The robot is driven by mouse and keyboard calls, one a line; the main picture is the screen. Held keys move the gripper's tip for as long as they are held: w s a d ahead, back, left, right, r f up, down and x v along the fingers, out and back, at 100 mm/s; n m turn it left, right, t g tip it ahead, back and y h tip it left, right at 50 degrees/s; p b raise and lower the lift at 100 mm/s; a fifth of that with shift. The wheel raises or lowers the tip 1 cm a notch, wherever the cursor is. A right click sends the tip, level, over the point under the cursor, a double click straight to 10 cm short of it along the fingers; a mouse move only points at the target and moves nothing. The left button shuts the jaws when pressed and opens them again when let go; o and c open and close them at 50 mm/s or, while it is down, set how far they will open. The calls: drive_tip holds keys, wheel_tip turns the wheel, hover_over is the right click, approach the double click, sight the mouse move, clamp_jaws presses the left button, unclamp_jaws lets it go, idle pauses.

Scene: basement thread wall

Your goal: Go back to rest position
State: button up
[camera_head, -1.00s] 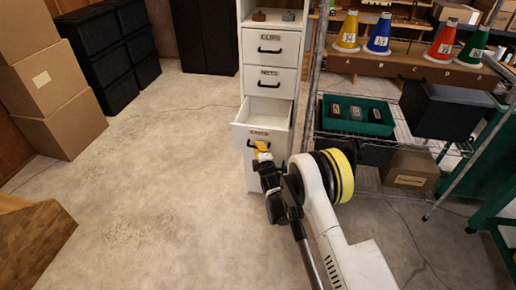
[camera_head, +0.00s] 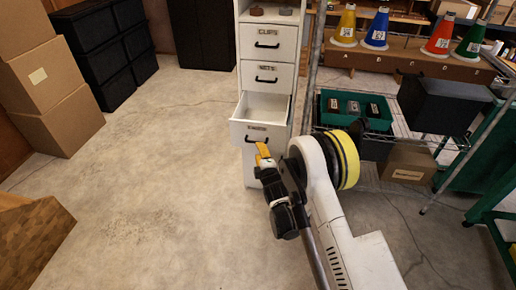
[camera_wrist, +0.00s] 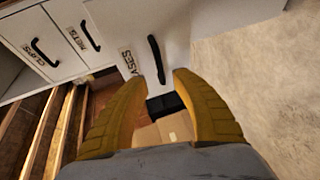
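My gripper (camera_head: 262,150) is in front of the white drawer cabinet (camera_head: 268,55), by the handle of its pulled-out third drawer (camera_head: 262,108). In the wrist view my gripper's two yellow fingers (camera_wrist: 158,78) are spread apart with nothing held between them. The black drawer handle (camera_wrist: 156,60) shows ahead of the fingertips and looks free of them. The label beside it is partly hidden, reading "ASES". The open drawer looks empty inside in the head view.
The "CLIPS" (camera_head: 268,42) and "NETS" (camera_head: 267,77) drawers are shut. A wire shelf at right carries a green tray (camera_head: 345,122) and a black bin (camera_head: 440,103). Cardboard boxes (camera_head: 65,120) and black crates (camera_head: 110,50) stand at left. The floor (camera_head: 160,160) between is clear.

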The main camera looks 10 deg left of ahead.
idle(0.4)
drive_tip(key=d+r+m+g+h, duration=0.1)
drive_tip(key=d+r+m, duration=0.2)
drive_tip(key=d+r, duration=0.35)
drive_tip(key=d+r+m+h, duration=0.2)
drive_tip(key=d+r+m, duration=0.1)
drive_tip(key=r, duration=0.6)
drive_tip(key=s+d+r+m+g+h, duration=0.1)
drive_tip(key=s+d+r+m+g, duration=0.1)
drive_tip(key=s+d+r+m, duration=0.55)
drive_tip(key=s+d+r+m+g, duration=0.1)
drive_tip(key=s+d, duration=0.4)
drive_tip(key=s, duration=0.5)
drive_tip(key=s+d+r+m+g+h, duration=0.1)
drive_tip(key=s+d+m, duration=0.3)
drive_tip(key=s, duration=0.6)
drive_tip(key=s+d+m+g+h, duration=0.1)
drive_tip(key=s+d+m+g, duration=0.1)
drive_tip(key=s+d, duration=0.5)
drive_tip(key=s+m, duration=0.1)
drive_tip(key=s, duration=0.3)
drive_tip(key=shift+r+g, duration=0.3)
drive_tip(key=shift+r, duration=0.1)
